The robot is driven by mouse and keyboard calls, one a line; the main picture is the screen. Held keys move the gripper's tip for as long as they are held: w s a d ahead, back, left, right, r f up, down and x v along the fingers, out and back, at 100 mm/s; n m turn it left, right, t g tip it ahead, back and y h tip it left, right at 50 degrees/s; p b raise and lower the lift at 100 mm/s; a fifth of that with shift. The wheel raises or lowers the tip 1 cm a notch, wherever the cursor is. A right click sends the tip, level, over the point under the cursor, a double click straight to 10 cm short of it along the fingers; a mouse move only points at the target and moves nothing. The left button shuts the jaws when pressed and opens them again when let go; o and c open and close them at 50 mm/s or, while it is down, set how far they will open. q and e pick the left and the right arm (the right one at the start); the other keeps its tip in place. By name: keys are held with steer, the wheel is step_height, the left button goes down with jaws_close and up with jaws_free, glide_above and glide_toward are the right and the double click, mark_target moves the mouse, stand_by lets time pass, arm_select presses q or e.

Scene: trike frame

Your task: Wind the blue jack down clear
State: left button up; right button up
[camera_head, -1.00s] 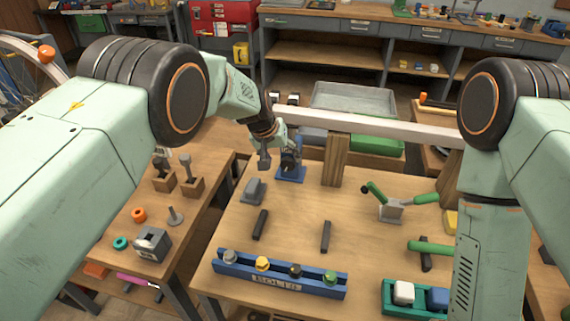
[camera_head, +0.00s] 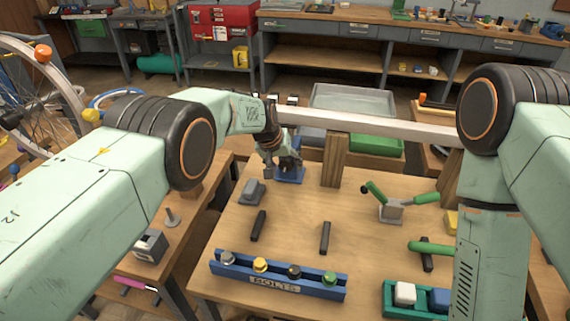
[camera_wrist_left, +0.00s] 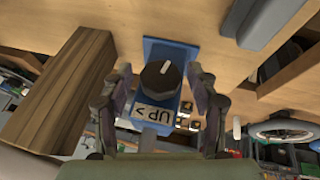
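The blue jack (camera_head: 290,178) stands on the wooden table at the left end of the long pale beam (camera_head: 370,123). My left gripper (camera_head: 282,166) is at the jack and partly covers it. In the left wrist view the jack's blue body (camera_wrist_left: 158,48) carries a dark round knob (camera_wrist_left: 160,80) with a white line and an "UP >" label (camera_wrist_left: 156,115). The fingers of my left gripper (camera_wrist_left: 160,76) are open, one on each side of the knob, with gaps visible. The jack's top is hard to make out. My right gripper is out of view; only its arm shows.
A wooden block (camera_head: 335,160) stands right of the jack, below the beam; it also shows in the left wrist view (camera_wrist_left: 60,90). A grey part (camera_head: 251,192) lies nearby. Toward the front are a blue bolt rack (camera_head: 278,280) and a green-handled clamp (camera_head: 391,208).

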arm_select(q)
steer(key=shift+w, duration=0.1)
steer(key=c, duration=0.9)
steer(key=shift+a+f+h, duration=0.1)
steer(key=shift+h, duration=0.3)
steer(key=shift+a+f+n+h+b, duration=0.15)
steer(key=shift+n+h+b, duration=0.15)
steer(key=shift+h+b, duration=0.6)
steer(key=h+b, duration=0.2)
steer(key=b, duration=0.1)
steer(key=shift+f+n+g+b, duration=0.1)
steer(key=shift+n+g+b, duration=0.2)
steer(key=shift+a+h+b, duration=0.1)
steer(key=shift+h+b, duration=0.9)
steer(key=shift+b, duration=0.55)
steer(key=o, duration=1.1)
